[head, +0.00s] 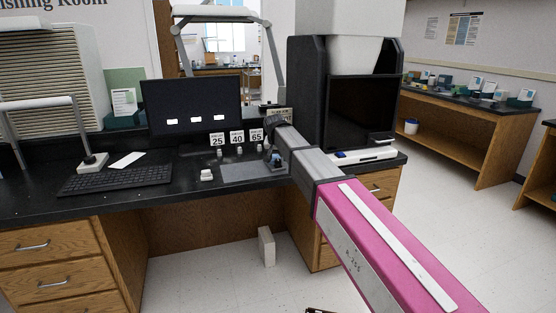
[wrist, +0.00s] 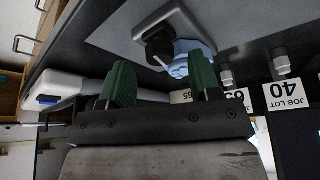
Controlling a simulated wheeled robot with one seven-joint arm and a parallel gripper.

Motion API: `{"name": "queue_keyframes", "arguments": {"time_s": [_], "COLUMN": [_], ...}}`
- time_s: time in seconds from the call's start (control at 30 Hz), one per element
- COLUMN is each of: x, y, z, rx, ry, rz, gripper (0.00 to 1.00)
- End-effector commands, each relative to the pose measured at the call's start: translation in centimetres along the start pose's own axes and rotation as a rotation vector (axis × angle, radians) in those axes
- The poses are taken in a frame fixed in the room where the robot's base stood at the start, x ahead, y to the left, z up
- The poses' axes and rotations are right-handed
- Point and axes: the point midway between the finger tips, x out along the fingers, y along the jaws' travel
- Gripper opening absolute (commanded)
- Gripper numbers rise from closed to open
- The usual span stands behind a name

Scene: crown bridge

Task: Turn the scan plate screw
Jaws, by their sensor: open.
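In the wrist view, which looks upside down, my gripper (wrist: 163,84) has two green fingers spread apart with nothing between them. Beyond the gap is a light grey block (wrist: 150,22) bearing a black round knob (wrist: 160,44) with a pale pin, perhaps the scan plate and its screw. A light blue toothed model (wrist: 188,60) sits against the knob. The fingertips appear apart from both. My gripper cannot be made out there, and the screw is too small to tell.
Job lot cards (head: 237,137) with small pale pieces stand behind a grey mat (head: 245,173). A black and white machine (head: 360,110) is to the right, with a white tray (head: 362,155) at its base. A keyboard (head: 115,179) and monitor (head: 190,106) are left.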

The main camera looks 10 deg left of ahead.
Motion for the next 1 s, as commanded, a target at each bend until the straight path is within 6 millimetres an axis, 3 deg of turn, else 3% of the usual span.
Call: {"name": "queue_keyframes", "arguments": {"time_s": [0.17,0.47,0.5,0.63,0.67,1.0], "x": [1.4,1.6,1.6,1.6,1.6,1.5], "y": [0.0,0.0,0.0,0.0,0.0,0.0], "z": [0.0,0.0,0.0,0.0,0.0,0.1], "rx": [0.000,0.000,0.000,0.000,0.000,-0.029], "ry": [-0.001,0.000,0.000,0.000,0.000,-0.001], "rz": [0.000,0.000,0.000,0.000,0.000,-0.013], "gripper": [0.57,0.57,0.54,0.12,0.08,0.08]}}
